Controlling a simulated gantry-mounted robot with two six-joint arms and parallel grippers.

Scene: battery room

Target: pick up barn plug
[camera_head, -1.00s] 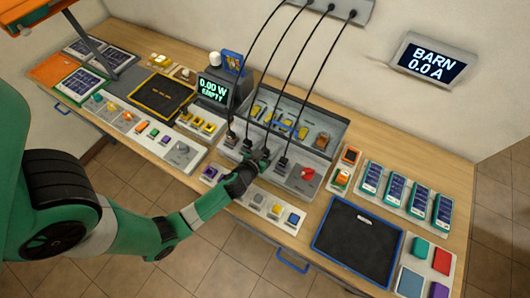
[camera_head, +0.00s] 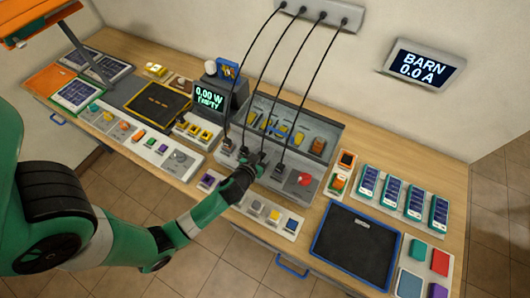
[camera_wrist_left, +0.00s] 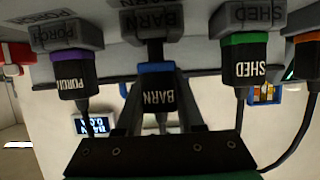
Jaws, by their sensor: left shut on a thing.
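The barn plug (camera_wrist_left: 155,93) is black with a blue band and a BARN label, upside down in the left wrist view. My left gripper (camera_wrist_left: 157,80) is shut on it, a finger on each side. The plug's blue band sits a little apart from the grey BARN socket block (camera_wrist_left: 150,20), with a narrow dark part between them. In the head view my left gripper (camera_head: 255,163) is at the row of plugs on the bench and mostly hides the barn plug. My right gripper is not in view.
The green-banded SHED plug (camera_wrist_left: 243,62) and a purple-banded plug (camera_wrist_left: 72,77) flank the barn plug closely. Black cables rise to a wall strip (camera_head: 320,14). The wall display (camera_head: 422,65) reads BARN 0.0 A; a bench meter (camera_head: 210,97) reads 0.00 W, EMPTY. A dark mat (camera_head: 357,245) is clear.

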